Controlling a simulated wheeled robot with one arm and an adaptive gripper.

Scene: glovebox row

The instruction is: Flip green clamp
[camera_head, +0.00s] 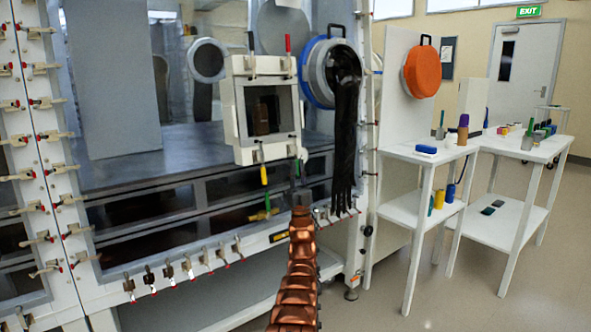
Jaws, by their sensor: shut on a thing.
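A white square door frame (240,105) with a window stands on the glovebox front. It carries a black-handled clamp (251,42) and a red-handled clamp (288,43) on top, and a yellow-handled clamp (264,174) at its lower left. My gripper (297,168) is dark and small at the end of my copper-coloured arm. It is at the lower right clamp of the frame, shut on what appears to be the green clamp's handle.
A black glove (346,130) hangs from a blue-ringed port close to the right of my gripper. Several small clamps (185,268) line the lower panel edge. White tables (424,156) with small items stand at right. The floor at right front is clear.

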